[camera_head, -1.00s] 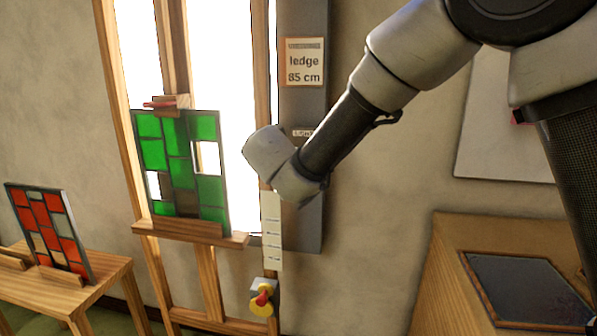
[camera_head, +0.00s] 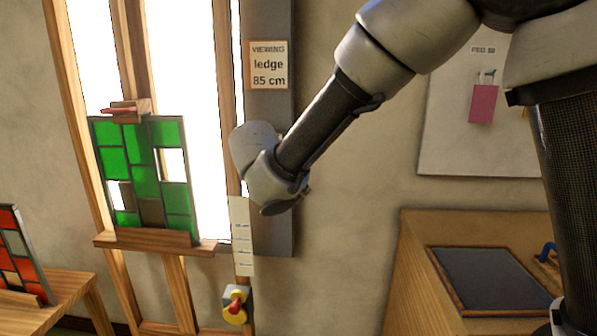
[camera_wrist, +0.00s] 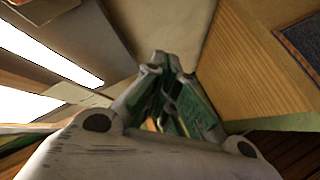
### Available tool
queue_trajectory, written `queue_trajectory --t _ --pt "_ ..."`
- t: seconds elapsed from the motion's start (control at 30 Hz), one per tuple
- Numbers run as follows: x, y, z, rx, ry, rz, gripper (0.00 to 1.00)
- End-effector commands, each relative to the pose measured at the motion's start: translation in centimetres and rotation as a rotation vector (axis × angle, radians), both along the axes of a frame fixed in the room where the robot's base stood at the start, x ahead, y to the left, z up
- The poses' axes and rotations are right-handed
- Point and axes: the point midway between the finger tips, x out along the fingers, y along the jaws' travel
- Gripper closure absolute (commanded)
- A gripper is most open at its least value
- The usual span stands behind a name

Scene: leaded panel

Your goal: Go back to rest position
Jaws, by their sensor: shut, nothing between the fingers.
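My gripper (camera_wrist: 172,62) shows in the wrist view, its fingers together and nothing held between them. In the head view my arm reaches down to the left, and its wrist is in front of the wall beside the window; the fingers are hidden there. A green leaded panel (camera_head: 145,182) stands upright on the wooden easel ledge (camera_head: 155,244), left of my wrist and apart from it. The panel has green panes, a brownish pane and bright, clear-looking gaps.
A red leaded panel (camera_head: 18,262) stands on a low wooden table (camera_head: 70,288) at left. A red-and-yellow knob (camera_head: 235,306) is on the easel's right leg. A wooden bench (camera_head: 412,262) with a dark slab (camera_head: 490,280) is at right. A sign (camera_head: 268,66) hangs on the dark post.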

Motion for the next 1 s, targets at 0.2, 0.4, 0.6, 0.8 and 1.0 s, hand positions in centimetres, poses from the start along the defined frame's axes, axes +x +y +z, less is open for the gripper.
queue_trajectory --t 0.2,0.4,0.6,0.8,1.0 --pt "-6.3 -17.9 0.5 0.45 0.103 -0.775 1.0" --pt "-16.1 -29.2 0.8 0.885 0.136 -1.455 1.0" --pt "-23.2 -34.3 1.9 1.268 0.086 -1.815 1.0" --pt "-25.4 -38.3 4.3 1.459 -0.088 -1.887 1.0" --pt "-25.6 -39.1 4.5 1.475 -0.12 -1.908 1.0"
